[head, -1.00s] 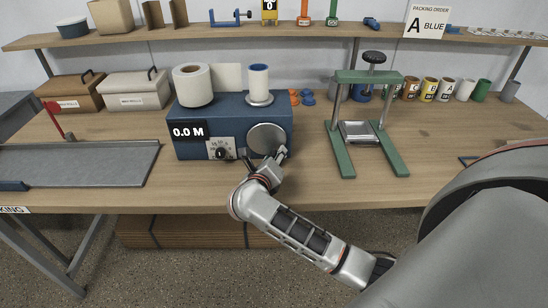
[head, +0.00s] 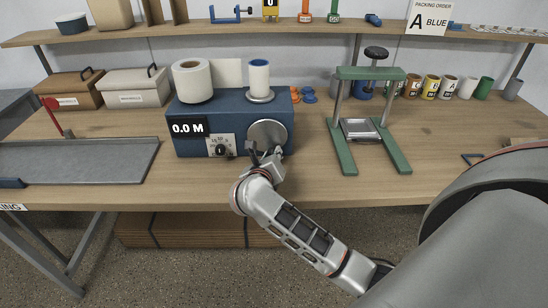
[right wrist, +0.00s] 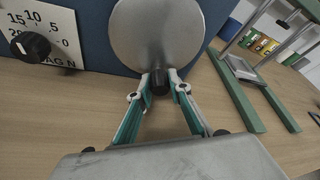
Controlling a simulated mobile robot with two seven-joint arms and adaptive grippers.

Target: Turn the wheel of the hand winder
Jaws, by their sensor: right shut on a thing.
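The hand winder (head: 228,118) is a blue box on the bench with a display reading 0.0 M and a dial marked with numbers. Its grey round wheel (head: 268,134) is on the front face at the right; it also shows large in the right wrist view (right wrist: 156,32). A dark crank knob (right wrist: 159,82) sits at the wheel's lower edge. My right gripper (head: 265,152) is at the wheel's bottom; in the right wrist view its fingertips (right wrist: 162,84) are shut on the knob from both sides. My left gripper is not in view.
A white paper roll (head: 192,81) and a smaller roll on a spindle (head: 259,78) stand on top of the winder. A green press frame (head: 342,120) stands to its right. A grey tray (head: 80,162) lies to the left. The bench front before the winder is clear.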

